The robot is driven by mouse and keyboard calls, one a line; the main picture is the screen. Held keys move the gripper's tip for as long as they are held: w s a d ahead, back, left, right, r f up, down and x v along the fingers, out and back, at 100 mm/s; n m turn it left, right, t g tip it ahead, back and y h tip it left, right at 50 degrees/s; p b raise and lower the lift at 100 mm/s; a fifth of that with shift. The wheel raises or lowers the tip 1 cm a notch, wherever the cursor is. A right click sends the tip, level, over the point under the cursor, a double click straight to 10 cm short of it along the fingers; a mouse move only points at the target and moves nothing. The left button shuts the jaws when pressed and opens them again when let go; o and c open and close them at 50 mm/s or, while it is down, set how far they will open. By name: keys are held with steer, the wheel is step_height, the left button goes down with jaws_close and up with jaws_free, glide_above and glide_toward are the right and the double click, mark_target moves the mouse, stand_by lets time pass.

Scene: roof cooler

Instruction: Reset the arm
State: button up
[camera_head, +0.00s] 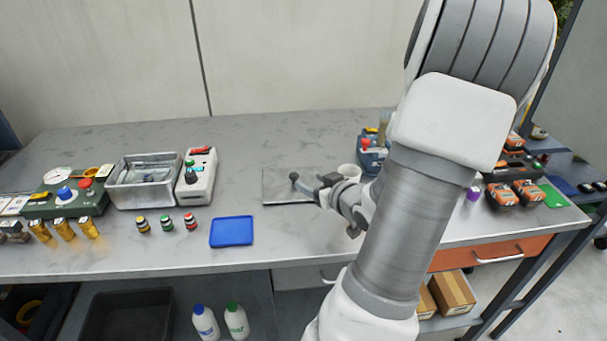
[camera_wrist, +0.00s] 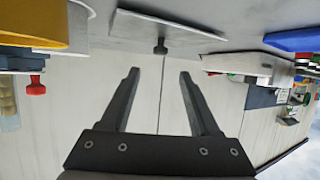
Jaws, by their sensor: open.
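My gripper (camera_head: 322,190) is in front of me over the workbench (camera_head: 330,250), close to a flat grey metal plate (camera_head: 275,192) with a dark knob (camera_head: 294,177). In the wrist view my gripper (camera_wrist: 160,75) has its two dark fingers spread apart with nothing between them. That view looks upside down; the plate (camera_wrist: 150,30) and knob (camera_wrist: 160,47) show beyond the fingertips, apart from them. My arm is bent and reaches across the right half of the head view, hiding part of the bench.
A metal tub (camera_head: 145,188), a white device (camera_head: 197,178), several small bottles and a blue tray (camera_head: 232,232) stand left. A white cup (camera_head: 348,172) is near my gripper. Orange-and-black packs (camera_head: 515,194) lie right. A wall (camera_head: 290,60) stands behind; the bench's back left middle is clear.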

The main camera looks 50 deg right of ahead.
steer(key=shift+s+a+r, duration=0.2)
steer(key=shift+s+r, duration=0.05)
steer(key=shift+s, duration=0.4)
